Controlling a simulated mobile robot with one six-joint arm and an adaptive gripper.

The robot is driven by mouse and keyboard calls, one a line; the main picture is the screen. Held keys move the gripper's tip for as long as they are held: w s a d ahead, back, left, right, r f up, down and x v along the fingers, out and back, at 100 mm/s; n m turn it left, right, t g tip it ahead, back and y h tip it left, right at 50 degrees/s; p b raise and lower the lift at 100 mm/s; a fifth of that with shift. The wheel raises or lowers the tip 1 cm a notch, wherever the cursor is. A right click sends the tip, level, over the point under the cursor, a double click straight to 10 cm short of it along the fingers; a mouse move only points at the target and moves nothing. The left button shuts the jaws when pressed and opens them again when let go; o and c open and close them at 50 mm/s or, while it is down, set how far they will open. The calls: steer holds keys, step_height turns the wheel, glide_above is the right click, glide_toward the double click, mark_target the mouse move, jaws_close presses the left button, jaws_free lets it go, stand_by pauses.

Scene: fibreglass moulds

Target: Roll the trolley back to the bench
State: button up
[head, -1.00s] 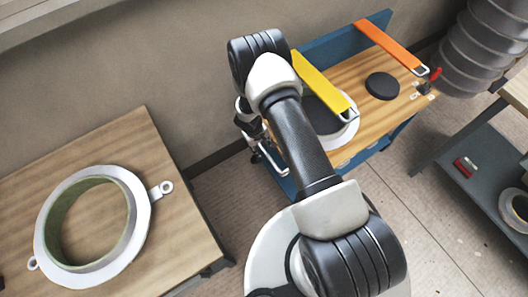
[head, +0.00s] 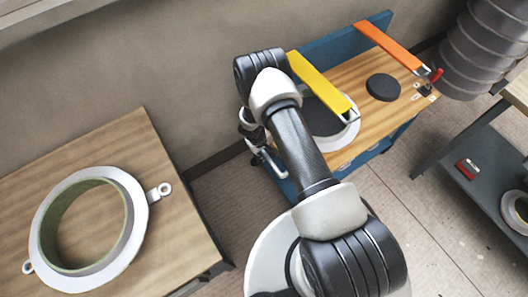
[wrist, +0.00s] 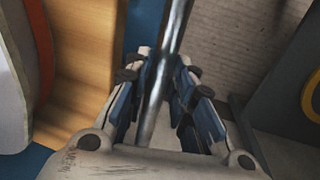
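The trolley is blue with a wooden top (head: 345,73) and stands against the back wall in the head view. Its metal push handle (wrist: 177,22) runs between the fingers of my gripper (wrist: 163,88) in the wrist view. The blue-padded fingers lie close along both sides of the bar and appear shut on it. In the head view my gripper (head: 251,130) is at the trolley's left end, partly hidden by my wrist. A wooden-topped bench (head: 150,150) stands at the left, apart from the trolley. I cannot tell whether it is the task's bench.
The trolley carries a yellow bar (head: 319,82), an orange bar (head: 388,45) and a black disc (head: 383,87). A green-lined white ring mould (head: 135,215) lies on the left bench. A grey shelved table (head: 465,150) and a ribbed grey duct (head: 477,50) stand right. Floor (head: 400,190) shows between.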

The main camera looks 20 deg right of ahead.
jaws_close()
stand_by(0.3)
